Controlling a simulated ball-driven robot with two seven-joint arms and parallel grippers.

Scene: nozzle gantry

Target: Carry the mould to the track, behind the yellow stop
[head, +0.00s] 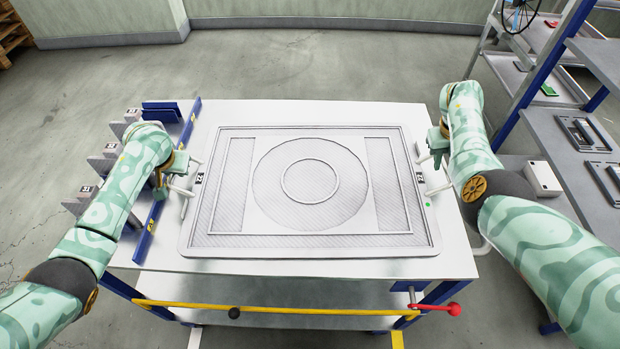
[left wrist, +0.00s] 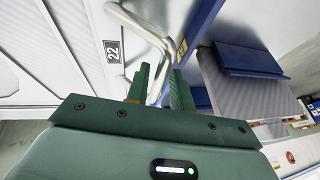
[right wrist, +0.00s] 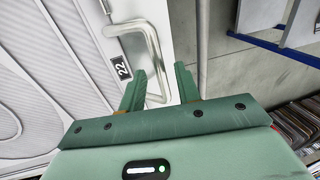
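The mould (head: 230,130) is a wide, pale plate with ring patterns, lying flat on a white-topped table (head: 300,112). It has a bar handle at each short side and labels reading 22. My left gripper (head: 180,184) is at its left handle; the left wrist view shows the handle bar (left wrist: 152,38) between spread fingers (left wrist: 158,88). My right gripper (head: 432,157) is at the right handle; the right wrist view shows that bar (right wrist: 152,42) between spread fingers (right wrist: 160,88). I cannot tell which part is the track or the yellow stop.
A yellow bar (head: 270,308) with a red knob (head: 454,309) crosses the table's front. A blue rail (head: 150,225) and grey brackets (head: 103,163) stand at the left. A blue-framed shelf rack (head: 560,135) stands at the right. Open floor (head: 310,65) lies beyond the table.

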